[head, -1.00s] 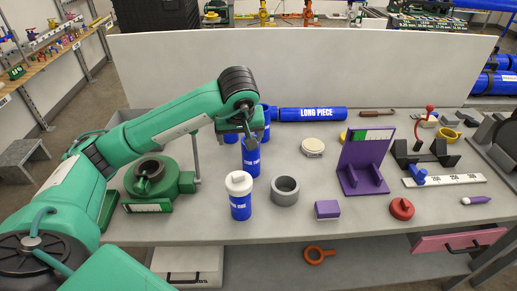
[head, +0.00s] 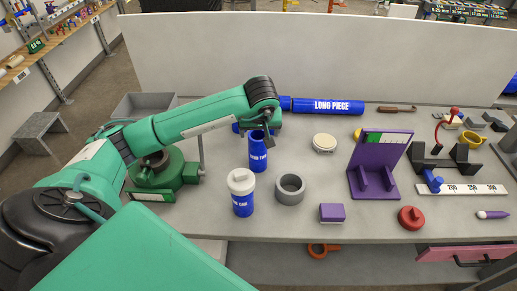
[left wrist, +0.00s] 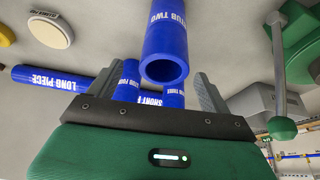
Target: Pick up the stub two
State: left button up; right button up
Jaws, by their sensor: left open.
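Stub two (head: 258,158) is a blue, hollow pipe piece standing upright on the grey workbench. In the left wrist view stub two (left wrist: 166,30) shows its white label, and its open end points toward the gripper. My left gripper (head: 263,137) is at the top of the stub in the head view, its fingers partly hidden by its own wrist. In the left wrist view its two fingers are spread apart, with the stub's open end in the gap between them; I cannot tell whether they touch it. My right gripper is not in view.
A white-capped blue bottle (head: 242,192) stands just in front of stub two, and a grey ring (head: 290,189) at its right. More blue pipe pieces (left wrist: 128,80) lie behind it. The long piece (head: 325,105) lies at the back. A purple stand (head: 378,165) is further right.

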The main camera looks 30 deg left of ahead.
aim_at(258, 135)
pick_arm(q)
jog(key=shift+f, duration=0.15)
jog(key=shift+s+a+f+p, duration=0.1)
jog(key=shift+f+p, duration=0.05)
jog(key=shift+p, duration=0.2)
jog(key=p+x, duration=0.2)
jog(key=x, duration=0.2)
jog(key=shift+s, duration=0.1)
jog(key=shift+a+f, duration=0.1)
jog(key=shift+f, duration=0.25)
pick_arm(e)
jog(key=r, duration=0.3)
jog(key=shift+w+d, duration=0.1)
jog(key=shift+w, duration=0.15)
pick_arm(q)
jog(key=c, duration=1.2)
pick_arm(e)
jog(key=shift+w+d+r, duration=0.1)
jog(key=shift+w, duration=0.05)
pick_arm(q)
jog(key=shift+r, duration=0.1)
